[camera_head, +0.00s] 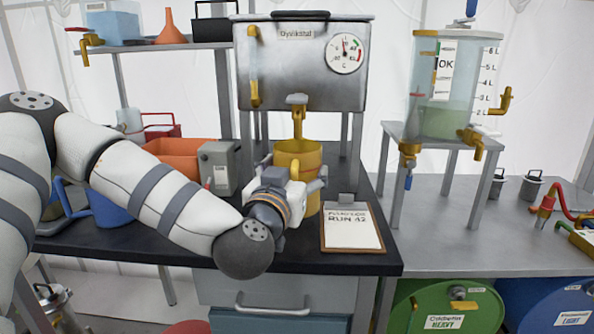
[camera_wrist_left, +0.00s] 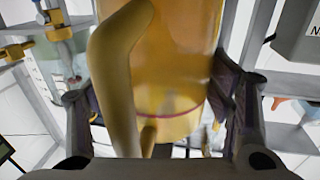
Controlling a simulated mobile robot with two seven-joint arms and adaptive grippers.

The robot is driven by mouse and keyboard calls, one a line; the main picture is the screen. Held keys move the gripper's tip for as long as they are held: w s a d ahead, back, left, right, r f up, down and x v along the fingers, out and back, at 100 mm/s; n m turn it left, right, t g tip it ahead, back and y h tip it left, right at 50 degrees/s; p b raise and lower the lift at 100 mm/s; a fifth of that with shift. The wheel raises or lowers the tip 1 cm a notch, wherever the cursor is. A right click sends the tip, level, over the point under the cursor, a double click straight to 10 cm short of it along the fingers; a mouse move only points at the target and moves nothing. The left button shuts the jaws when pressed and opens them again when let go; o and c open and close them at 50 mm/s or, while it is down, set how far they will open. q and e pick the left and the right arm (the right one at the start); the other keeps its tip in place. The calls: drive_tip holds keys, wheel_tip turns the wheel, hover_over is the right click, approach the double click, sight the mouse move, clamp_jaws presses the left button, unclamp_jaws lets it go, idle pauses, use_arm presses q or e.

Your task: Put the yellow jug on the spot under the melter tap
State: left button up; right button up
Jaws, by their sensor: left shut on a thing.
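The yellow jug (camera_head: 298,163) stands upright on the black bench top, below the brass tap (camera_head: 297,104) of the steel melter (camera_head: 300,65). The spot under it is hidden from view. My left gripper (camera_head: 300,180) reaches in from the left and is shut on the jug. In the left wrist view the jug (camera_wrist_left: 175,70) and its handle (camera_wrist_left: 118,70) fill the middle, between the two fingers (camera_wrist_left: 160,110). Whether the jug's base touches the bench is hard to tell. My right gripper is not in view.
A clipboard (camera_head: 350,228) lies just right of the jug. A grey box (camera_head: 217,168), an orange bin (camera_head: 176,152) and a blue jug (camera_head: 108,208) are to the left. A clear tank (camera_head: 440,95) stands on a raised stand at right.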

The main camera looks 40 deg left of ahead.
use_arm(q)
drive_tip(key=shift+w+a+f, duration=0.1)
drive_tip(key=shift+w+f, duration=0.2)
drive_tip(key=shift+f, duration=0.25)
drive_tip(key=shift+s+f, duration=0.1)
drive_tip(key=shift+f, duration=0.05)
drive_tip(key=o, duration=1.2)
